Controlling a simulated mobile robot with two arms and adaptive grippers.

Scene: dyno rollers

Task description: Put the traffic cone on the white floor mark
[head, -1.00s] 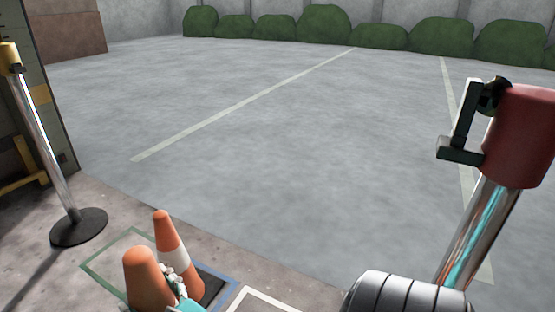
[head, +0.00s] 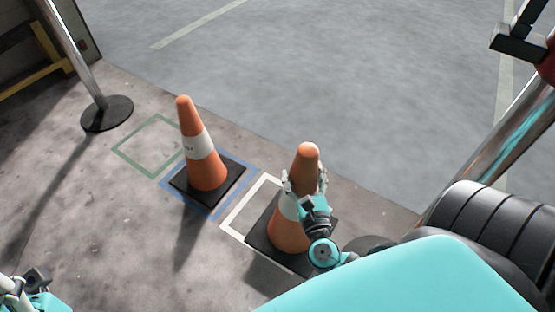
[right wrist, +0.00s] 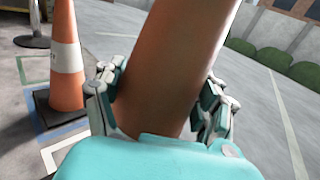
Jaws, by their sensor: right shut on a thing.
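One orange traffic cone (head: 290,236) with a black base is in my right gripper (head: 306,190), which is shut around its upper part. The cone is upright, and its base covers the right part of the white floor mark (head: 238,212); the mark's left corner shows bare. I cannot tell whether the base touches the floor. In the right wrist view the held cone (right wrist: 178,65) fills the middle between the fingers, and the white mark (right wrist: 50,156) shows at lower left. My left gripper (head: 32,288) is partly in view at the bottom left, away from the cones.
A second orange cone (head: 205,168) with a white band stands on the blue mark (head: 231,198), left of the held one. An empty green mark (head: 142,148) lies further left. A post base (head: 107,113) stands behind it. A red-topped pole and dark ribbed object (head: 480,225) are at right.

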